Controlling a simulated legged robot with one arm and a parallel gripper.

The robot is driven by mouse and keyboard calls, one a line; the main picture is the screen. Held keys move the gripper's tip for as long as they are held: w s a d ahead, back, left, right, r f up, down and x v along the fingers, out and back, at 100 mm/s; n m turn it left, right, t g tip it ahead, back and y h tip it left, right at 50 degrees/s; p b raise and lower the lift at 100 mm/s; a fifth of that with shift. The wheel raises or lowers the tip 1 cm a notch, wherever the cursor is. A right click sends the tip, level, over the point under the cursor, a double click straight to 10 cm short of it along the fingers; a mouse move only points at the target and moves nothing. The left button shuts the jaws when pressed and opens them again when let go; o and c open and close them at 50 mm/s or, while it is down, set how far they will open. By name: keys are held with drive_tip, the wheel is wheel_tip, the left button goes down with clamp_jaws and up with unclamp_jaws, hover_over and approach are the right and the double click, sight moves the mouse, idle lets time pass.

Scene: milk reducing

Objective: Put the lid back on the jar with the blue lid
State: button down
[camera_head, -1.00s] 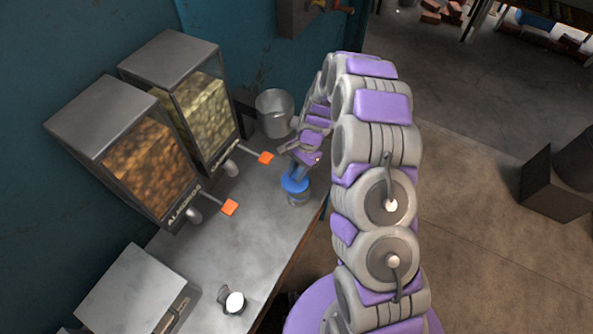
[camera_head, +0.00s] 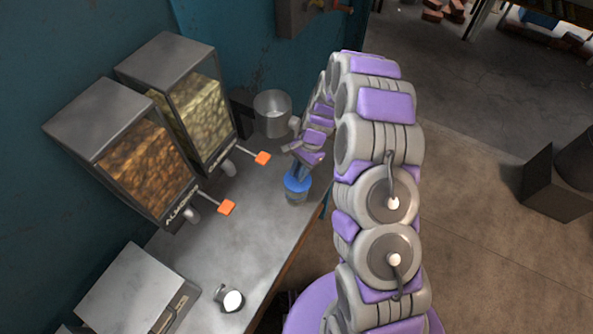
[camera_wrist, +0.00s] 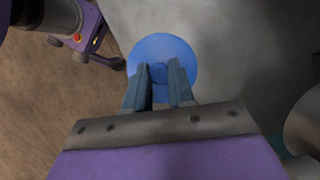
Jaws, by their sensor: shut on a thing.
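The jar (camera_head: 296,197) stands upright near the right edge of the grey counter. The blue lid (camera_head: 297,183) is at the jar's mouth, and I cannot tell whether it is fully seated. My gripper (camera_head: 299,174) comes down from above onto the lid. In the wrist view, the round blue lid (camera_wrist: 185,52) lies under the two fingers, and my gripper (camera_wrist: 161,72) is shut on the small knob at its middle. The jar's body is hidden below the lid in the wrist view.
A metal pot (camera_head: 272,112) stands behind the jar. Two dispensers (camera_head: 120,150) (camera_head: 185,95) with orange-tipped levers stand along the wall to the left. A small white-filled cup (camera_head: 232,300) stands at the front of the counter (camera_head: 240,230). The counter's right edge is close to the jar.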

drive_tip(key=shift+d, duration=0.2)
drive_tip(key=shift+a, duration=0.9)
drive_tip(key=shift+d+p, duration=0.3)
drive_tip(key=shift+d, duration=0.1)
drive_tip(key=shift+a+f, duration=0.1)
drive_tip(key=shift+a, duration=0.15)
drive_tip(key=shift+d+f+p, duration=0.1)
drive_tip(key=shift+d+p, duration=0.15)
drive_tip(key=shift+p, duration=0.2)
idle(0.4)
drive_tip(key=shift+c, duration=2)
unclamp_jaws()
